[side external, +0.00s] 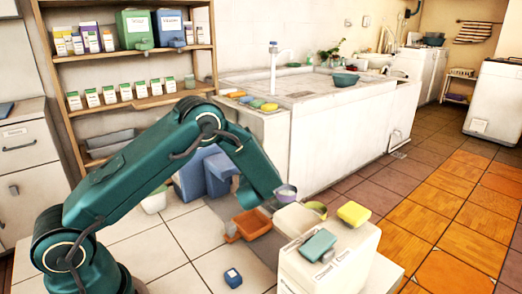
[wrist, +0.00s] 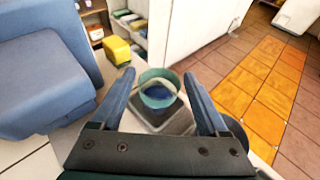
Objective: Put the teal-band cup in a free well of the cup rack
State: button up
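The teal-band cup (wrist: 158,88) sits between my gripper's two blue fingers in the wrist view, with its open rim facing the camera. In the side view a small pale cup (side external: 286,191) shows at the end of my arm, by my gripper (side external: 275,202). A dark grey square surface (wrist: 178,124) lies below the cup in the wrist view. I cannot make out the cup rack or its wells clearly; my arm and the white box hide part of that area.
A white box (side external: 327,270) carries a yellow sponge (side external: 353,213), a teal block (side external: 318,245) and an olive round item (side external: 316,209). An orange tray (side external: 250,224) lies left of it. A small blue cube (side external: 232,278) sits in front. Large blue containers (side external: 205,172) stand behind my arm.

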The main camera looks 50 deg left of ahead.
jog(key=shift+r, duration=0.5)
jog(key=v, duration=1.1)
jog(key=s+a+r+n+g+h, duration=0.1)
jog(key=s+r+n+g+h, duration=0.15)
jog(key=s+n+g, duration=0.85)
jog(key=s+d+r+n+t+h, duration=0.3)
jog(key=s+d+n+t+h, duration=0.3)
jog(key=d+n, duration=0.5)
jog(key=shift+s+r+n+t+h, duration=0.35)
jog(key=shift+s+n+h, duration=0.3)
jog(key=shift+s+n, duration=1.3)
jog(key=shift+w+d+n, duration=0.1)
jog(key=shift+w+n, duration=0.45)
